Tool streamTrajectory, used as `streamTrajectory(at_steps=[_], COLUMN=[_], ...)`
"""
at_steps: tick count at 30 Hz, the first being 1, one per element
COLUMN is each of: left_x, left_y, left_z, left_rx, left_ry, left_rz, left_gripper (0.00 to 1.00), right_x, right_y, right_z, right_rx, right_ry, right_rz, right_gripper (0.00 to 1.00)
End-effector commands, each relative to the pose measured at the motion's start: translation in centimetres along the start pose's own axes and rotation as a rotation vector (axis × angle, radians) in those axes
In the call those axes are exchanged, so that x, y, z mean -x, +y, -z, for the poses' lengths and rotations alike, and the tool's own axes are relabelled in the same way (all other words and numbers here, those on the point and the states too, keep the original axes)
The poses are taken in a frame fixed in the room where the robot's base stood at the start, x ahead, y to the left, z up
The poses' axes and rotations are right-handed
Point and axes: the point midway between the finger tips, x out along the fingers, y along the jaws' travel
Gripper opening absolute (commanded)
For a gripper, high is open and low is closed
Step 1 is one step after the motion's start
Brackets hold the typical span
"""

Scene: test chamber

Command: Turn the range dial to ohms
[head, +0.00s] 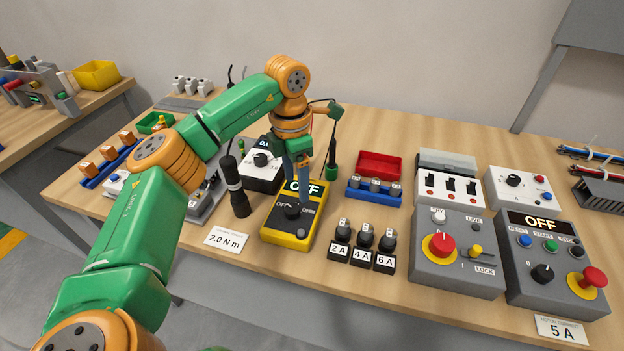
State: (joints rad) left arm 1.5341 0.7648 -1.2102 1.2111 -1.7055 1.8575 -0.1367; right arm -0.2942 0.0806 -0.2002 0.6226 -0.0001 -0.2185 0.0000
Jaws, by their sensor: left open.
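The yellow multimeter (273,227) lies on the wooden bench near its front edge, and its display (311,188) reads OFF. Its black range dial (292,211) sits mid-face, with a printed ohm label to its right. My left gripper (300,200) points down over the meter, open, with its fingers at or just above the dial. The fingers hide part of the meter's upper face; I cannot tell whether they touch the dial. My right gripper is not in view.
A black cylindrical tool (235,187) stands close left of the meter, and a white dial box (259,172) is behind it. Black plugs marked 2A, 4A and 6A (362,255) stand to the right. Grey control boxes (455,268) fill the right side.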

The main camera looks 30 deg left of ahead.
Motion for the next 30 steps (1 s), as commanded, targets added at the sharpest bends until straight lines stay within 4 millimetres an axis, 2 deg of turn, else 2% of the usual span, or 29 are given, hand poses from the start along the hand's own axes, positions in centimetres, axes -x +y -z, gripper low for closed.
streamTrajectory(at_steps=[2,12,15,21,29,30], left_x=[-0.1,-6.0,-6.7,-6.8,-6.8,-6.8], left_y=[0.5,0.4,0.4,0.4,0.4,0.4], left_z=[0.6,0.7,0.7,0.6,0.6,0.6], left_rx=[0.014,0.011,0.01,0.01,0.01,0.01], left_ry=[0.022,0.022,0.02,0.018,0.018,0.019], left_rz=[-0.013,-0.011,-0.011,-0.011,-0.01,-0.01], left_gripper=[0.72,0.72,0.72,0.72,0.01,0.0], right_x=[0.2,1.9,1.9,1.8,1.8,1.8], right_y=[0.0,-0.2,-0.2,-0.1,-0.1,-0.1], right_z=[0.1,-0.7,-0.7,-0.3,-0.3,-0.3], right_rx=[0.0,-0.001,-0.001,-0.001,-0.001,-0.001], right_ry=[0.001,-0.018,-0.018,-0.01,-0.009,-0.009], right_rz=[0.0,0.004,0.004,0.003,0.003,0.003], right_gripper=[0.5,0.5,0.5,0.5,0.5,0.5])
